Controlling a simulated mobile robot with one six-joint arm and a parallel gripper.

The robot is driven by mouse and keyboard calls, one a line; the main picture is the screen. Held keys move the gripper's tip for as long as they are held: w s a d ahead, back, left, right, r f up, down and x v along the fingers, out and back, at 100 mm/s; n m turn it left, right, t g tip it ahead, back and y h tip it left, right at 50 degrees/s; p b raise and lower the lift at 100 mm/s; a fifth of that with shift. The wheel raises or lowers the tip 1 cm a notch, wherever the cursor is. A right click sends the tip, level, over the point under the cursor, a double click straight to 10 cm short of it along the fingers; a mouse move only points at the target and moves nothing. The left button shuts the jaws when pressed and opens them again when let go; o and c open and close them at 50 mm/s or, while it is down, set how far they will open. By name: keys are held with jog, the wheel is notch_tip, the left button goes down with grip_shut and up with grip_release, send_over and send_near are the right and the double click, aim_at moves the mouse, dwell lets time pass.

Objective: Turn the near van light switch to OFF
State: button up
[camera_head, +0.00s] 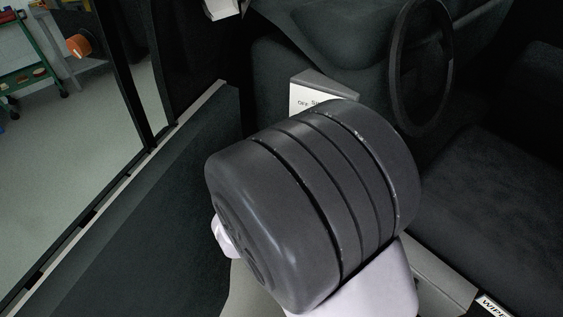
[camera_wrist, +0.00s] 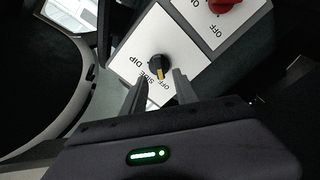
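The light switch is a small black knob (camera_wrist: 158,63) with a yellow pointer, on a white panel (camera_wrist: 185,38) marked DIP, SIDE and OFF. In the wrist view the pointer faces down the picture, towards the SIDE and OFF lettering; I cannot tell exactly which mark it meets. My gripper (camera_wrist: 160,77) is open, one finger on each side of the knob's lower end in the picture. Contact with the knob is not visible.
A second white panel (camera_wrist: 237,16) with a red knob (camera_wrist: 223,5) and OFF lettering adjoins the light panel. A steering wheel (camera_head: 393,75) stands to the right in the head view. A label starting WIPE (camera_head: 493,306) shows at lower right.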

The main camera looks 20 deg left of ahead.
jog(key=s, duration=1.3)
jog(key=shift+a+p, duration=0.25)
jog(key=shift+p, duration=0.2)
jog(key=w+d+r+m+g+y+b, duration=0.35)
jog(key=w+d+m+g+y, duration=0.2)
jog(key=w+d+m, duration=0.4)
jog(key=s+d+f+m+g+h+b, duration=0.2)
jog(key=s+d+m+g, duration=0.3)
jog(key=s+d, duration=1.1)
jog(key=d+f+g, duration=0.1)
jog(key=d, duration=0.1)
jog(key=shift+d+f+g, duration=0.3)
jog(key=shift+d+g, duration=0.05)
jog(key=shift+d, duration=0.05)
